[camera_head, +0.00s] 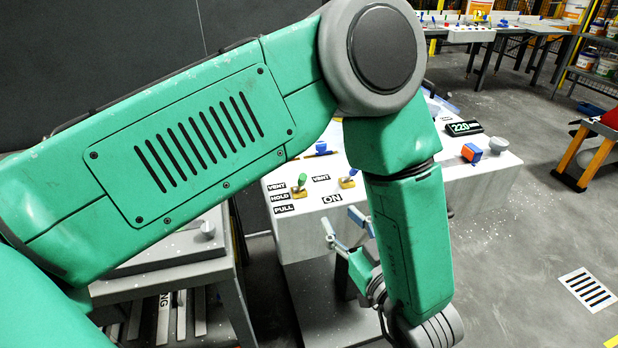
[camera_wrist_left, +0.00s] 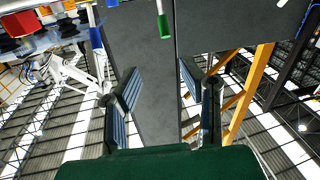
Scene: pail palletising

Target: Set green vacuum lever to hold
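The green-knobbed lever (camera_head: 301,180) stands on a brass-coloured base on the white machine top. Its knob is level with the upper VENT label (camera_head: 277,187), above the HOLD label (camera_head: 280,197) and PULL label (camera_head: 284,209). Its exact setting is hard to tell. A green-tipped white rod (camera_wrist_left: 163,22) shows at the top of the left wrist view, beyond the fingertips. My left gripper (camera_head: 343,226) is open and empty, in front of the machine's front face and apart from the lever; its two spread fingers also show in the wrist view. My right gripper is not in view.
A second brass-based lever (camera_head: 348,182) stands right of the first, near an ON label (camera_head: 331,199). A blue-and-orange block (camera_head: 471,153) and a display reading 220 (camera_head: 463,128) are farther right. My left arm covers much of the machine. Open floor lies right.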

